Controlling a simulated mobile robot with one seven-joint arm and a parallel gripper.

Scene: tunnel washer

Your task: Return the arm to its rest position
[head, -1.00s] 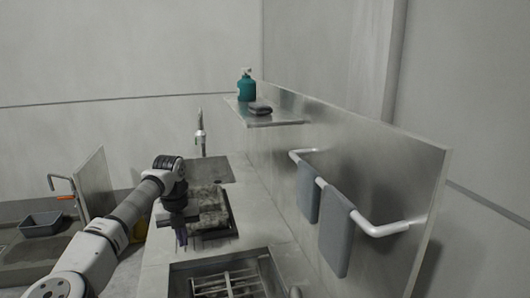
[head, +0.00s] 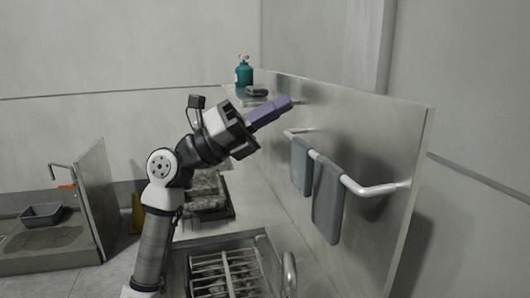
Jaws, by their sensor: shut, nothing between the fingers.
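My arm rises from the bottom left of the head view and bends at the elbow over the counter. My gripper (head: 288,103) is raised in the middle of the picture and points up and to the right. Its purple fingers are together with nothing between them. It shows in front of the steel back panel (head: 345,130) and just below the shelf in the picture. The gap between the fingers and the panel cannot be told.
A shelf holds a teal bottle (head: 244,72) and a dark item (head: 256,92). Two grey towels (head: 328,198) hang on a white rail (head: 372,190). Below are a tray of dark items (head: 208,203) and a wire rack (head: 225,272). A grey basin (head: 42,215) stands left.

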